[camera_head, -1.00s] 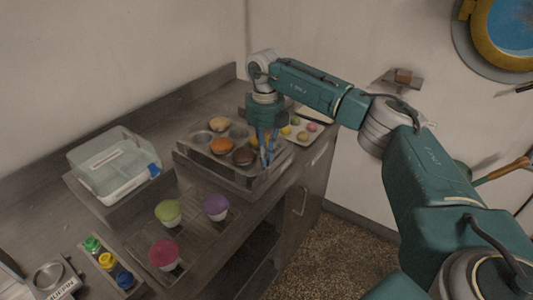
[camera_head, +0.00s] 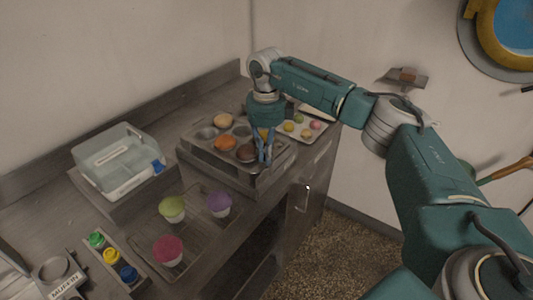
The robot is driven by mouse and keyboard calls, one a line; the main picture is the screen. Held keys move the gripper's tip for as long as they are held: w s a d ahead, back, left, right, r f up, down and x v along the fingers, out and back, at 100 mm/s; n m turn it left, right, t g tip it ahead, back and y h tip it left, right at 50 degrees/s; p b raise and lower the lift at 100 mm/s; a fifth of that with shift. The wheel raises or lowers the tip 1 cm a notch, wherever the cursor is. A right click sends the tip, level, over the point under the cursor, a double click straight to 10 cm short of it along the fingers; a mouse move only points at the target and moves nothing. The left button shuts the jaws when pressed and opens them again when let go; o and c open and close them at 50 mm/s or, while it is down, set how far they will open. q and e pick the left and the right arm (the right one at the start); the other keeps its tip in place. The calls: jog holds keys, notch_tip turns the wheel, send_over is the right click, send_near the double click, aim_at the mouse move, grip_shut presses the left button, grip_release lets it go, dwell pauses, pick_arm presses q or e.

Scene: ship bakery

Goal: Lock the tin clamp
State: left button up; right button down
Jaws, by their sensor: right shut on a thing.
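The muffin tin (camera_head: 213,157) sits in a raised holder on the counter, with several muffins in its cups. Among them are an orange-brown one (camera_head: 225,143), a pale one (camera_head: 223,120) and a dark brown one (camera_head: 246,153). My right gripper (camera_head: 265,156) reaches down at the tin's right front edge. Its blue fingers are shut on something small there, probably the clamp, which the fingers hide. The clamp's position cannot be made out. My left gripper is not in view.
A clear lidded box (camera_head: 118,160) with a blue latch stands at left. Green (camera_head: 172,208), purple (camera_head: 219,203) and magenta (camera_head: 168,250) cups stand on a wire rack in front. Small coloured jars (camera_head: 111,256) and a muffin sign (camera_head: 68,286) are at lower left. A tray of small treats (camera_head: 305,124) lies behind the gripper.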

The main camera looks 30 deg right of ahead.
jog(key=shift+r, duration=0.1)
dwell(0.4)
jog(key=c, duration=1.8)
grip_release()
notch_tip(320, 180, up, 12)
